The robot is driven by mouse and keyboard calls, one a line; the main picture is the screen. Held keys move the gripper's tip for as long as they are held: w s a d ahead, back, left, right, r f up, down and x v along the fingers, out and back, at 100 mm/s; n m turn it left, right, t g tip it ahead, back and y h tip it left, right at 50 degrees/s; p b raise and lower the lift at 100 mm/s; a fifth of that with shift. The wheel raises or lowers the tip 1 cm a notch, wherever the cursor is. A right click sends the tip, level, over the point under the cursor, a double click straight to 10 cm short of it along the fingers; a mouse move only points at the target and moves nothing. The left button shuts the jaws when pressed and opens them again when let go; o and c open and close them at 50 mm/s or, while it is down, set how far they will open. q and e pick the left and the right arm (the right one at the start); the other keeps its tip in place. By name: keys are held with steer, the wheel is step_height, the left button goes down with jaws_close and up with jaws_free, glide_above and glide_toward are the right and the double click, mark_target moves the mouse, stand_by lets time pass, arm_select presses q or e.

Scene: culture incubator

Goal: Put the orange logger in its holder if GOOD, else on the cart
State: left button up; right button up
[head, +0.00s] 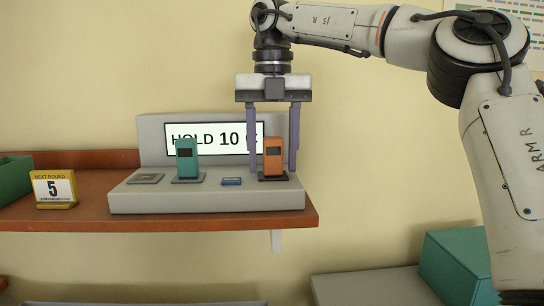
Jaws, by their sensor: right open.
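The orange logger (273,157) stands upright at the right end of a grey station (205,204) on a wooden shelf. My right gripper (273,172) points straight down with its two purple fingers apart, one on each side of the orange logger. Whether the fingers touch it I cannot tell. A display (215,138) behind reads "HOLD 10" with a last letter, likely C, partly hidden by a finger. A teal logger (187,158) stands upright on the same station, left of centre. My left gripper is not in view. No cart is clearly identifiable.
A yellow block (54,188) reading "NEXT ROUND 5" and a green bin (14,178) stand on the shelf (95,215) to the left. A flat grey pad (146,179) and a small blue item (231,181) lie on the station. A teal box (455,262) sits lower right by a grey surface (370,287).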

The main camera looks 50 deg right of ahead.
mark_target(273, 137)
steer(key=shift+p, duration=0.4)
jaws_close()
steer(key=shift+r+p, duration=0.55)
steer(key=shift+r, duration=2.45)
